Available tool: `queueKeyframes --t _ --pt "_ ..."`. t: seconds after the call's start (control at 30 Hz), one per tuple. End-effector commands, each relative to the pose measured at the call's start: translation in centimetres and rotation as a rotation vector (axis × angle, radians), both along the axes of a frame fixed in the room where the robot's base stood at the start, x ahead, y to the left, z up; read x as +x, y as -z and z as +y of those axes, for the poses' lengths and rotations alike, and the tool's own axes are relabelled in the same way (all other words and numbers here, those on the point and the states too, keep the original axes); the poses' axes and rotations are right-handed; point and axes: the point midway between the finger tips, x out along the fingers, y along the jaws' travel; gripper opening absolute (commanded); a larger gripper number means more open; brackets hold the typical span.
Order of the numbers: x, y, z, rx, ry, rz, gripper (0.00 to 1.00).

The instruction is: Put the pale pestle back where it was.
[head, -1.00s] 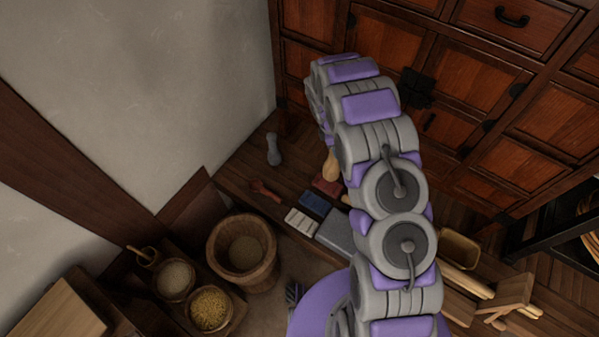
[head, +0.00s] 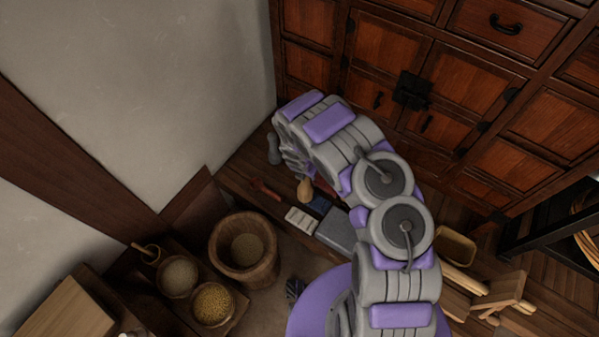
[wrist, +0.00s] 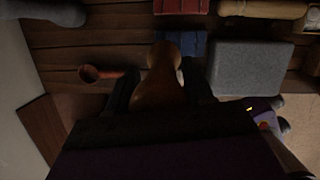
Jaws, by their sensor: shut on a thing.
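The pale pestle (head: 305,190), a tan wooden piece with a rounded end, hangs below my gripper in the head view. My gripper (wrist: 160,92) is shut on it; in the wrist view the pestle (wrist: 163,72) sits between the two dark fingers. In the head view my wrist hides most of the fingers. The pestle is above the plank shelf, near a blue block (head: 320,204). A grey pestle-shaped piece (head: 273,151) stands at the shelf's far left, close to my wrist and partly hidden in the head view.
On the shelf lie a red-brown ladle (head: 266,190), a pale ridged block (head: 300,219) and a grey block (head: 338,231). A wooden mortar (head: 244,252) and bowls of grain (head: 212,304) stand to the left. A wooden cabinet (head: 410,60) rises behind.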

Motion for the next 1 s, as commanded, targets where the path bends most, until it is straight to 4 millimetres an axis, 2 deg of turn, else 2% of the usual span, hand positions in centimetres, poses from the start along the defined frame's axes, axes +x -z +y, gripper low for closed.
queueKeyframes --t 0.13,0.27,0.7,1.0 --pt "-0.1 0.3 0.5 0.002 -0.034 -0.001 0.09" --pt "1.2 0.5 0.9 0.008 -0.036 -0.002 0.09" --pt "8.0 1.1 1.5 0.005 -0.035 -0.006 0.09" --pt "11.7 1.6 1.9 0.003 -0.035 -0.003 0.09"
